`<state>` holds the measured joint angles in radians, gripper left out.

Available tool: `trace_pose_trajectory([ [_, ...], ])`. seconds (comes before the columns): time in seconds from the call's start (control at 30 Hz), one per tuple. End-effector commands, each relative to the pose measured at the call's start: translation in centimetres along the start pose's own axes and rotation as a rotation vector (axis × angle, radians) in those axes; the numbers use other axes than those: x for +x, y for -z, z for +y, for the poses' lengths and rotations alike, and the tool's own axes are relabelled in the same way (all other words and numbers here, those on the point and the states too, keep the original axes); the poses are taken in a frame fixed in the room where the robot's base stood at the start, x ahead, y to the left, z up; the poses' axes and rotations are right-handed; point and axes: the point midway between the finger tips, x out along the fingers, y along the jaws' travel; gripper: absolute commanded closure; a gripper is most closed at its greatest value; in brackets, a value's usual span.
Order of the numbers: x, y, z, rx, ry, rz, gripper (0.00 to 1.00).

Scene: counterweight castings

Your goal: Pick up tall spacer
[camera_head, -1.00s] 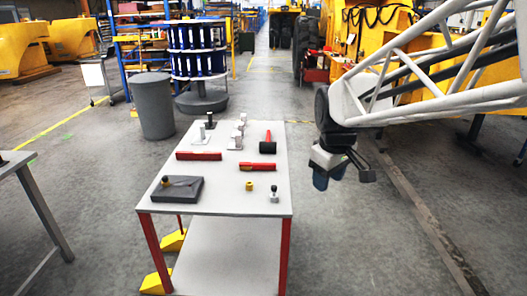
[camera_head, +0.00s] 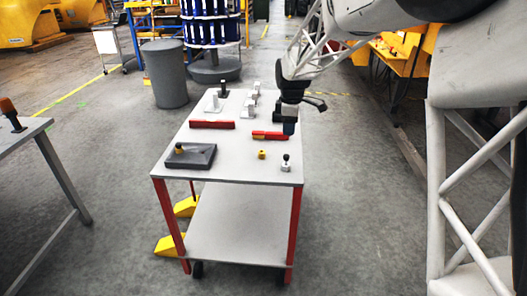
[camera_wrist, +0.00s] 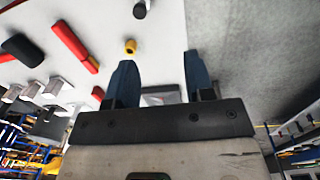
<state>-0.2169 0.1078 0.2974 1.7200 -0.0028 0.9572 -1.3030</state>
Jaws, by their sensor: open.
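No label shows which piece is the tall spacer. A short yellow cylinder (camera_head: 262,154) stands near the table's front right; it also shows in the wrist view (camera_wrist: 130,46), ahead of the fingers. A small upright piece (camera_head: 180,148), yellowish, stands on the dark grey slab (camera_head: 203,156) at front left. A black-knobbed piece with a pale base (camera_head: 286,163) stands near the front right corner. My gripper (camera_head: 289,128) hangs over the table's right side, apart from these pieces. In the wrist view its blue fingers (camera_wrist: 158,75) are open, with nothing held between them.
Two red bars lie mid-table, left (camera_head: 212,124) and right (camera_head: 270,135). Pale brackets (camera_head: 212,102) and a dark-topped piece (camera_head: 223,90) stand at the back. A black mallet head (camera_wrist: 22,48) shows in the wrist view. Bare tabletop (camera_head: 235,170) lies between slab and yellow cylinder.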

Motion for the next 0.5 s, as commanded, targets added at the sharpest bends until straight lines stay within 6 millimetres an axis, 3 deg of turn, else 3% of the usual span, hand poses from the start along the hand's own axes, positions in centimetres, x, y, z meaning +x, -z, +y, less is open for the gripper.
trace_pose_trajectory([
  [0.2, 4.3, 3.6, 4.3, -0.180, 0.023, -0.002, 0.52],
  [0.5, 10.1, 8.2, 8.9, -0.412, 0.048, 0.000, 0.52],
])
